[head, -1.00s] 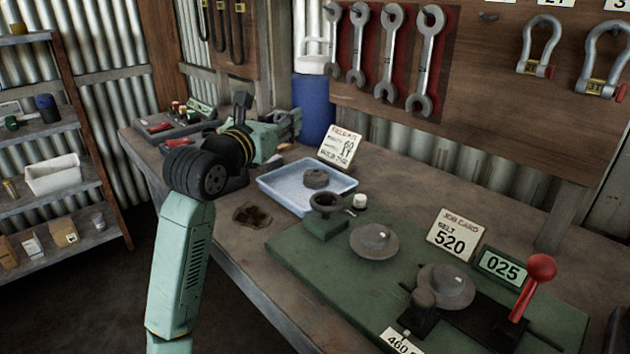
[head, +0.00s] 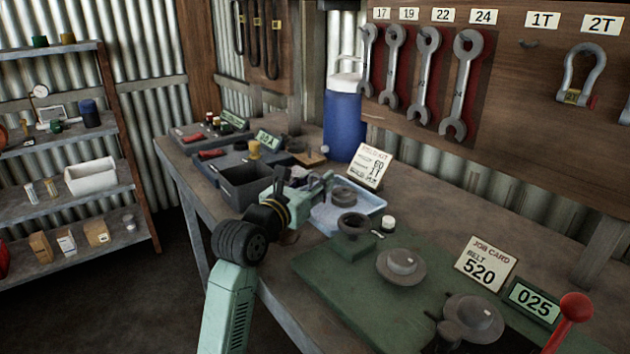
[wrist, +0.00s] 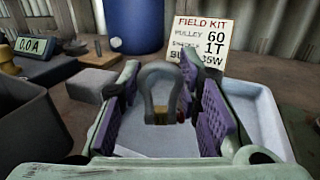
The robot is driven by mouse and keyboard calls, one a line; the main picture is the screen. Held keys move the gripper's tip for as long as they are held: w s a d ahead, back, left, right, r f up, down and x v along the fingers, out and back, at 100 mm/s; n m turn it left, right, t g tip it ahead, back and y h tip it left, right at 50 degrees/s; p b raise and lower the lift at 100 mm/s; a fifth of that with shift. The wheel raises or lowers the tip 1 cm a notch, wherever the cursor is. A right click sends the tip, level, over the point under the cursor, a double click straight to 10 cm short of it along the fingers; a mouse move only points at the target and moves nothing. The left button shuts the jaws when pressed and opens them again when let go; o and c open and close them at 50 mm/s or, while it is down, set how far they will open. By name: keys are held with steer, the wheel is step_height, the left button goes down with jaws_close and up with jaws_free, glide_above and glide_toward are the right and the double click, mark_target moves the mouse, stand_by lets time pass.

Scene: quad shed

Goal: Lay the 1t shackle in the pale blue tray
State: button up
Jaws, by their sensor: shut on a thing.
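My gripper (wrist: 161,108) is shut on the 1t shackle (wrist: 160,74), a grey bow held upright between the purple finger pads. In the head view my gripper (head: 318,185) is at the left back edge of the pale blue tray (head: 328,218). The shackle is too small and hidden there to make out. In the wrist view the tray (wrist: 262,122) lies below and to the right of the fingers, partly hidden by them. A dark grey pulley (head: 343,195) lies in the tray. The peg (head: 528,43) under the 1T label is bare.
A dark grey bin (head: 245,183) stands left of the tray. A field kit card (head: 365,165) and a blue drum (head: 345,125) stand behind it. A green mat (head: 330,270) with a post and pulleys lies in front. A larger shackle (head: 580,75) hangs under 2T.

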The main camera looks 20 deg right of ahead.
steer(key=shift+f, duration=0.1)
steer(key=shift+f+b, duration=0.45)
steer(key=shift+f, duration=0.05)
steer(key=o, duration=1.1)
steer(key=shift+o, duration=0.2)
steer(key=shift+r+p, duration=0.45)
steer(key=shift+r, duration=0.1)
steer(key=shift+s+a, duration=0.15)
steer(key=shift+a, duration=0.15)
steer(key=b+v, duration=0.3)
steer(key=v, duration=0.8)
steer(key=shift+s+r, duration=0.1)
steer(key=shift+s, duration=0.15)
